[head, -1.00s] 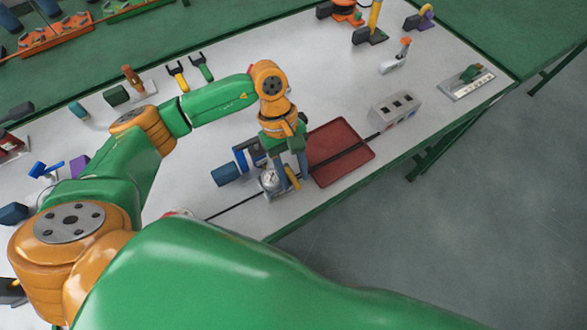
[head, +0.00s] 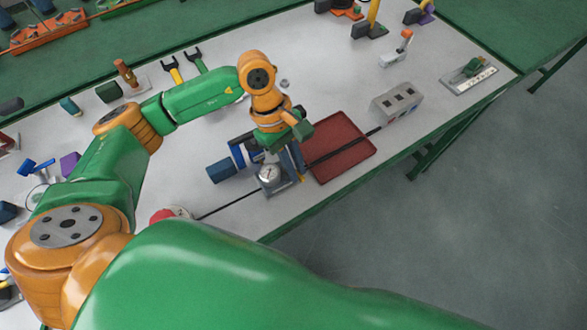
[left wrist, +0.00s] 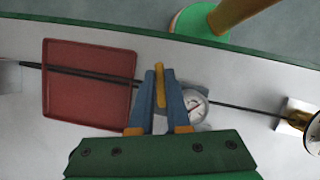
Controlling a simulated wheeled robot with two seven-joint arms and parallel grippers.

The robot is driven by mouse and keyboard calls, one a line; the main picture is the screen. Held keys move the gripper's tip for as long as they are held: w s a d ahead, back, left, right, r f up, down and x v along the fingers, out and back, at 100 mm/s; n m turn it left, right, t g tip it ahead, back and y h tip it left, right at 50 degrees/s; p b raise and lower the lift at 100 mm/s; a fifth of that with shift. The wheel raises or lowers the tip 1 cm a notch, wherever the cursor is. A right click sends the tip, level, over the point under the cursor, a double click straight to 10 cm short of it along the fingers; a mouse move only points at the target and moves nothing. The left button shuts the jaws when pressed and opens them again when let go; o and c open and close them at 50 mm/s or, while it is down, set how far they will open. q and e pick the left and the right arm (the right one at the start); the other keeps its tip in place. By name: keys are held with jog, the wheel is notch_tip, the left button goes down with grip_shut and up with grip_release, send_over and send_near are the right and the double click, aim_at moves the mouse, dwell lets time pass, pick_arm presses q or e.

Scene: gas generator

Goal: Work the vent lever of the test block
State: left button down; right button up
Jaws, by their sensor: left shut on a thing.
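The test block (head: 275,187) is a small grey block with a round white dial gauge (head: 268,174) near the front edge of the white bench. The gauge also shows in the left wrist view (left wrist: 195,107). The vent lever (left wrist: 160,86) is a yellow bar beside the gauge. My left gripper (head: 298,176) has blue fingers and points down at the block. In the left wrist view its fingers (left wrist: 160,78) are shut on the lever, one on each side. The fingers hide most of the lever in the head view. My right gripper is not in view.
A dark red tray (head: 345,142) lies right of the block, with a black line running across it. A grey box with dark openings (head: 397,103) stands beyond it. A blue clamp-like part (head: 222,170) stands close on the left. The bench's front edge is near.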

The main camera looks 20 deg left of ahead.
pick_arm(q)
jog(key=n, duration=0.1)
jog(key=n+b, duration=0.1)
jog(key=t+b, duration=0.1)
jog(key=shift+w+d+f+n, duration=0.1)
jog(key=shift+w+f+n, duration=0.2)
jog(key=shift+n, duration=0.1)
jog(key=n+t+b, duration=0.1)
jog(key=n+b, duration=0.1)
jog(key=w+n+t+b, duration=0.1)
jog(key=n+b, duration=0.2)
jog(key=n, duration=0.1)
jog(key=n+t+b, duration=0.1)
jog(key=n+b, duration=0.1)
jog(key=shift+w+a+r+n, duration=0.1)
jog(key=shift+w+a+n, duration=0.1)
jog(key=shift+w+n, duration=0.15)
jog(key=shift+w+a+r+n+t+y+b, duration=0.15)
jog(key=shift+n+t+y+b, duration=0.3)
jog(key=shift+n, duration=0.35)
jog(key=shift+w+a+n+t+y+b, duration=0.15)
jog(key=shift+n+t+b, duration=0.1)
jog(key=shift+n+b, duration=0.4)
jog(key=c, duration=0.9)
grip_release()
jog(key=shift+r, duration=0.1)
jog(key=v, duration=0.7)
jog(key=shift+d, duration=0.1)
